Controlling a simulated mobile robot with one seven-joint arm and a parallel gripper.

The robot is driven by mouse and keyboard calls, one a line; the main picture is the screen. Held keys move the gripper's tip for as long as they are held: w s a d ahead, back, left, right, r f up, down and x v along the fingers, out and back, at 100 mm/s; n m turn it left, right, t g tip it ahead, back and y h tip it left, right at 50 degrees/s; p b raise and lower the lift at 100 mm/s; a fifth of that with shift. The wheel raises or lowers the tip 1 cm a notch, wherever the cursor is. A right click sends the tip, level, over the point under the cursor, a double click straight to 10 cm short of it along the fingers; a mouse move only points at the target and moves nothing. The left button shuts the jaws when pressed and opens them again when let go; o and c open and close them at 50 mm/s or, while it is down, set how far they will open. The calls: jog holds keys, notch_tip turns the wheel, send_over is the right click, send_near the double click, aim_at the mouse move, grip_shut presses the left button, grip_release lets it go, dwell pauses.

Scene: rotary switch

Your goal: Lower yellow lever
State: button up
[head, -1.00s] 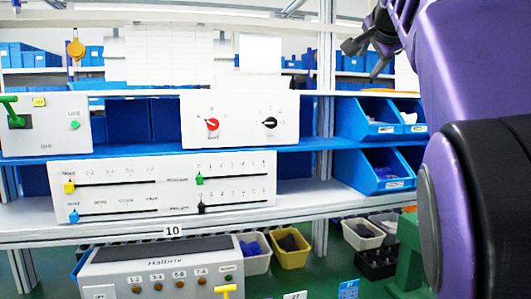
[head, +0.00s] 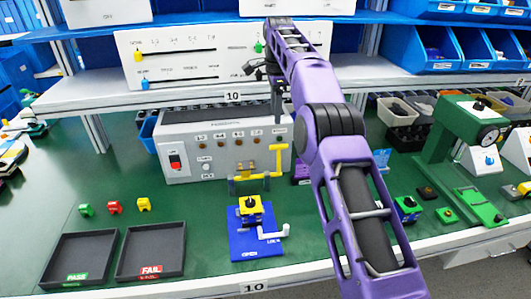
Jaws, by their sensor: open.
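A yellow lever (head: 278,160) stands at the right front of the grey control box (head: 222,150). Its crossbar handle is at the top, and a yellow bar runs left at its base, low in front of the box. My gripper (head: 257,70) is small and dark at the far end of my purple arm. It is open and empty, in front of the white slider panel, well above the lever in the picture and apart from it. Its fingers are partly hard to make out. The lever is not covered by my arm.
A blue fixture (head: 258,243) with a yellow block and white handle stands in front of the lever. Two dark trays (head: 82,258) lie at the left. A green press (head: 440,150) stands at the right. The shelf edge (head: 190,97) overhangs behind the box.

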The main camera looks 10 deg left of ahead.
notch_tip(320, 180, down, 18)
jog(key=w+b, duration=0.1)
jog(key=b, duration=0.2)
jog(key=shift+r, duration=0.25)
jog(key=shift+a, duration=0.1)
grip_shut()
dwell(1.3)
